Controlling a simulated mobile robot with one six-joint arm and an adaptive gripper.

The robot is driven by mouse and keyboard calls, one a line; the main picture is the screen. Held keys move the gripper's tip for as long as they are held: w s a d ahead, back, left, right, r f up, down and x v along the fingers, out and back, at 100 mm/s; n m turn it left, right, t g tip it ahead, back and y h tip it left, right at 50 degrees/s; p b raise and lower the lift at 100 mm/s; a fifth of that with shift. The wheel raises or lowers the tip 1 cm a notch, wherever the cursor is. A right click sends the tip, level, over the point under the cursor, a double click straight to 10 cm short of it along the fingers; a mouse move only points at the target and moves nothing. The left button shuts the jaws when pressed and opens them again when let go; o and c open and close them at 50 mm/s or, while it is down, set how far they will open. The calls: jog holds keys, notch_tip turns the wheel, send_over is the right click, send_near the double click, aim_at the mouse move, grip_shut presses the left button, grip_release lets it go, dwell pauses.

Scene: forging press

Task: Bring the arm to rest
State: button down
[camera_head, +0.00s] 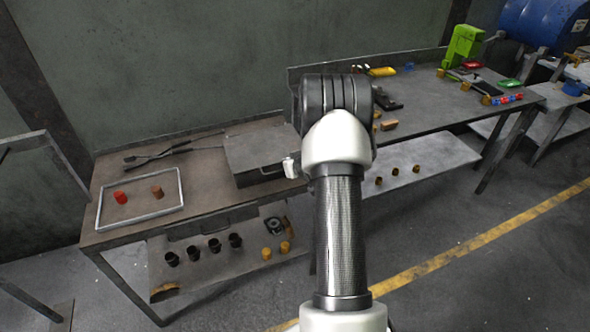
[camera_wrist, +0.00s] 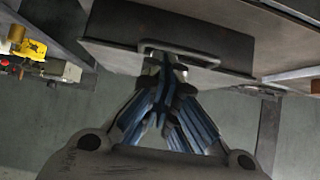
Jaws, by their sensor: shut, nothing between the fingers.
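My gripper (camera_wrist: 165,68) is shut and empty in the wrist view, its blue-padded fingers meeting at the tips. The tips show in front of the handle of a grey metal box (camera_wrist: 110,28); I cannot tell whether they touch it. In the head view my arm (camera_head: 338,225) reaches up the middle and bends over at a dark joint. It hides most of my gripper there. The grey metal box (camera_head: 262,148) stands on the brown bench just left of my arm.
On the brown bench (camera_head: 215,170) lie a metal-rimmed tray (camera_head: 142,213) with a red and a brown cylinder, and long tongs (camera_head: 165,153). A lower shelf holds several dark cups. A second bench (camera_head: 435,105) on the right carries small parts and a green machine (camera_head: 463,45). Open floor lies at front right.

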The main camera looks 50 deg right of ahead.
jog(key=s+a+f, duration=0.3)
jog(key=s+f, duration=0.2)
jog(key=s, duration=0.2)
jog(key=shift+s+a+f, duration=0.25)
jog(key=shift+s+a, duration=0.05)
jog(key=shift+s, duration=0.1)
jog(key=shift+r, duration=0.1)
jog(key=w+a+r+n+g, duration=0.1)
jog(key=w+a+r, duration=0.15)
jog(key=r, duration=0.25)
jog(key=w+a+r, duration=0.1)
jog(key=a+r, duration=0.2)
jog(key=r, duration=0.3)
jog(key=s+a+r+n+g+y, duration=0.1)
jog(key=s+a+r+g, duration=0.15)
jog(key=a+r, duration=1.1)
jog(key=s+a+r+n+y, duration=0.1)
jog(key=s+a+r, duration=0.2)
jog(key=s+a, duration=0.7)
jog(key=s+a+r+n+g+y, duration=0.1)
jog(key=s+a+r+n+y, duration=0.1)
jog(key=s+a, duration=0.8)
jog(key=shift+s+r, duration=0.4)
jog(key=shift+s, duration=0.45)
